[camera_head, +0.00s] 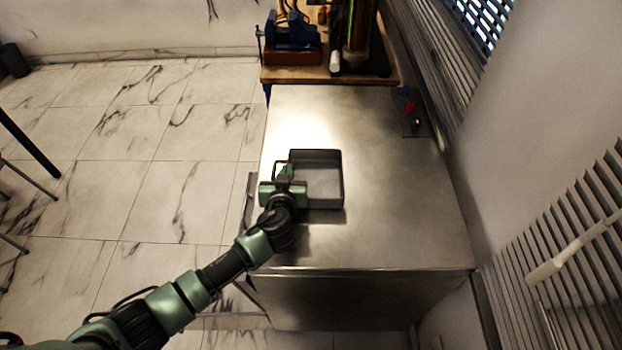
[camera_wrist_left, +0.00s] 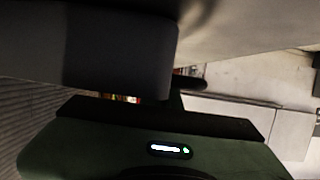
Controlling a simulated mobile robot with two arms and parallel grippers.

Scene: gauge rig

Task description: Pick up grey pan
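The grey pan (camera_head: 322,178) is a square, shallow, open vessel with dark walls, at the left part of the metal worktop in the head view. A dark shadow lies along its front side; I cannot tell whether it rests on the top. My left gripper (camera_head: 285,174) is at the pan's left side, against or just over its left wall, near a thin dark loop that looks like a handle. Its fingertips are hard to make out. In the left wrist view a large grey surface, probably the pan (camera_wrist_left: 110,55), fills the upper left, close to the gripper body. My right gripper is out of view.
The metal worktop (camera_head: 405,215) is mostly bare to the right of the pan. Small red and black controls (camera_head: 411,112) sit at its back right. A wooden bench (camera_head: 330,76) with a blue vise (camera_head: 293,33) stands behind. A wall with slatted panels is on the right.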

